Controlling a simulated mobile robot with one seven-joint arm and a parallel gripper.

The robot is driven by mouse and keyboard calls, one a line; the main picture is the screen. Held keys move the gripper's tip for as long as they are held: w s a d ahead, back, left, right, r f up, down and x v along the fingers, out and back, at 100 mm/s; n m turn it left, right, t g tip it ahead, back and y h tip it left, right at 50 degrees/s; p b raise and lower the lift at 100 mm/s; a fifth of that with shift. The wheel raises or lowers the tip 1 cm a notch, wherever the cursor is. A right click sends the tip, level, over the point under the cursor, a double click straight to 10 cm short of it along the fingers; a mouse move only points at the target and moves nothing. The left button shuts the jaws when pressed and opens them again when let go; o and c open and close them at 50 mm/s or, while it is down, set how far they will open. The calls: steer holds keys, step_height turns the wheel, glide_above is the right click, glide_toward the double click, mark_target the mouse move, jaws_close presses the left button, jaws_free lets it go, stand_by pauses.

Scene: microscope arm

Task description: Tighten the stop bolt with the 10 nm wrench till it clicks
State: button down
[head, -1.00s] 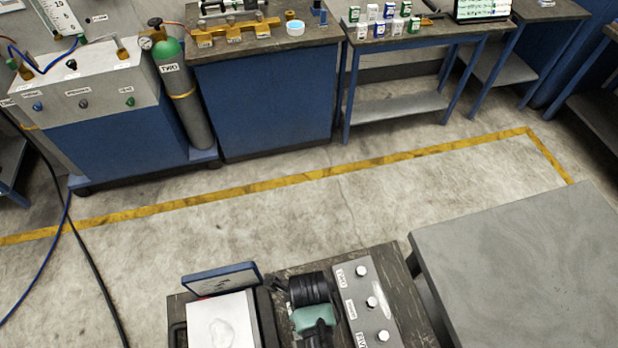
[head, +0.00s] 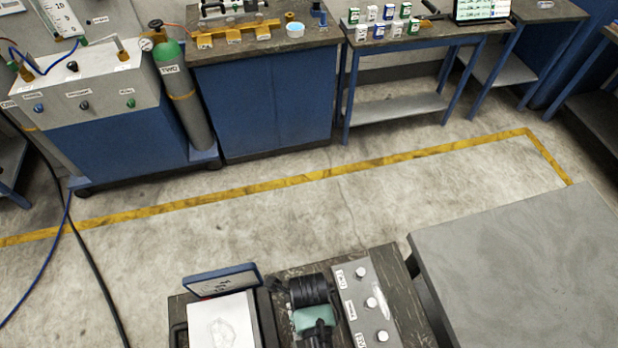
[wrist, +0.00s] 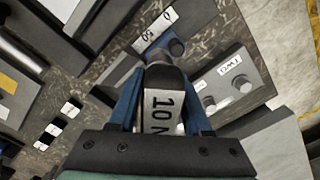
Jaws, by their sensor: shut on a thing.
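My gripper (wrist: 161,100) has blue fingers and is shut on a dark wrench (wrist: 166,76) with a white label reading "10 N", partly cut off. The wrench's far end is hidden from the wrist view. To its right is a grey block with metal bolts (wrist: 244,85) and small labels, one reading "TWO". In the head view the grey block (head: 357,285) lies on the dark bench, with bolts along it. I cannot tell which one is the stop bolt. The wrench cannot be made out in the head view.
A blue-edged panel (head: 222,280) and a white plate (head: 222,325) are on the left of the near bench. A bare grey table (head: 530,265) stands to its right. Benches, a cabinet and a gas cylinder (head: 182,95) line the back.

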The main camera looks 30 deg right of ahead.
steer(key=shift+f+b, duration=1.05)
steer(key=shift+f, duration=0.55)
steer(key=shift+r+m+p, duration=0.1)
steer(key=shift+m+p, duration=0.2)
steer(key=shift+m, duration=1.7)
steer(key=shift+m+p, duration=0.5)
steer(key=shift+m, duration=0.7)
steer(key=shift+n, duration=0.4)
steer(key=shift+r+p, duration=2.9)
steer(key=shift+p, duration=0.15)
